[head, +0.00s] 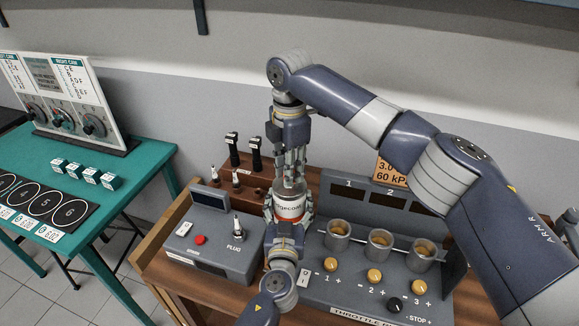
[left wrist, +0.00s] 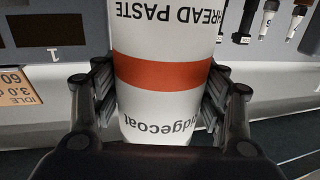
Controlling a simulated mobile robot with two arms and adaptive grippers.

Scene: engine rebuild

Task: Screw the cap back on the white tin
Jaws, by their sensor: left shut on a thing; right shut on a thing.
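The white tin (head: 289,206), with a red-orange band and dark lettering, stands about upright at the centre of the head view. My left gripper (head: 288,218) is shut around its body; in the left wrist view its fingers press both sides of the tin (left wrist: 162,105), which reads "THREAD PASTE". My right gripper (head: 291,178) points down from above, its fingers closed together at the tin's top. The cap is mostly hidden between those fingers, and I cannot tell how it sits on the neck. The tin's top is outside the left wrist view.
A grey plug box (head: 210,245) with a red button stands left of the tin. A grey throttle console (head: 375,290) with three metal cups and yellow knobs stands to the right. Dark-topped tools (head: 254,155) stand behind. A teal table (head: 130,185) is at far left.

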